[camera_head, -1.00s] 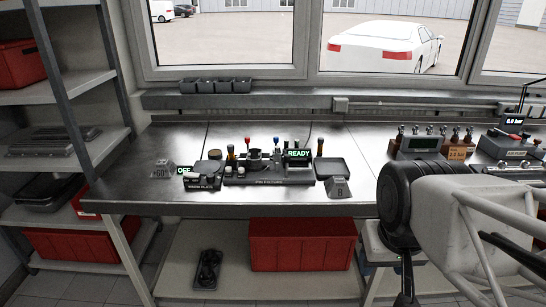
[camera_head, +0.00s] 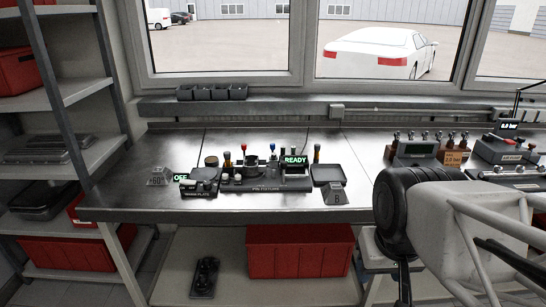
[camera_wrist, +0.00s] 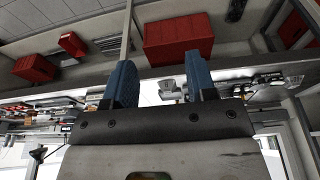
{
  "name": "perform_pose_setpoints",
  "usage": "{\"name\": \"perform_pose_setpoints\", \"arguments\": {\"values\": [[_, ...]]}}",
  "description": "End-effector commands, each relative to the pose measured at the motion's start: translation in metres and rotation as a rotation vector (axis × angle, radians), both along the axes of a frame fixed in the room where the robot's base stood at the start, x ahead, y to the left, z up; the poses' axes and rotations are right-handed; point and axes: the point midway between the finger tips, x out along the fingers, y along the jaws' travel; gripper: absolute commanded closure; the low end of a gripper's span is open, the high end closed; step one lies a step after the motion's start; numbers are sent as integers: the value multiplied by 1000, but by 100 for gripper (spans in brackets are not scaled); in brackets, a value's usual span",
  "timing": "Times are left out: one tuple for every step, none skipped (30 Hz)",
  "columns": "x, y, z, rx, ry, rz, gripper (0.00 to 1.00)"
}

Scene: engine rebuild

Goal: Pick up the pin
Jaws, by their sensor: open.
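The pin fixture (camera_head: 266,188) stands on the steel bench, a dark block with a "PIN FIXTURE" label and a green "READY" display (camera_head: 295,160). Several small upright parts with coloured tops stand along it. I cannot tell which of these small parts is the pin. My gripper shows in the wrist view (camera_wrist: 157,85) with two blue fingers spread apart and nothing between them. The fingers are away from the bench parts. In the head view the pale arm and dark round joint at the right are mine, and the fingertips are not seen there.
A hot plate (camera_head: 198,190) with an "OFF" display sits left of the fixture. Gauges and a rack (camera_head: 418,149) stand farther right.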

Motion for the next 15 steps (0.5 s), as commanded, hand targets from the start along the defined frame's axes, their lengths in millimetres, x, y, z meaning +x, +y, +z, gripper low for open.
{"name": "perform_pose_setpoints", "arguments": {"values": [[0,0,0,0,0,0,47],[0,0,0,0,0,0,47],[0,0,0,0,0,0,47],[0,0,0,0,0,0,47],[0,0,0,0,0,0,47],[0,0,0,0,0,0,47],[0,0,0,0,0,0,47],[0,0,0,0,0,1,47],[1,0,1,-1,1,3,47],[2,0,1,-1,1,5,47],[3,0,2,-2,1,7,47],[6,0,3,-3,2,13,47],[8,1,5,-3,3,18,47],[11,1,6,-5,4,25,47],[15,1,8,-7,6,35,47]]}}
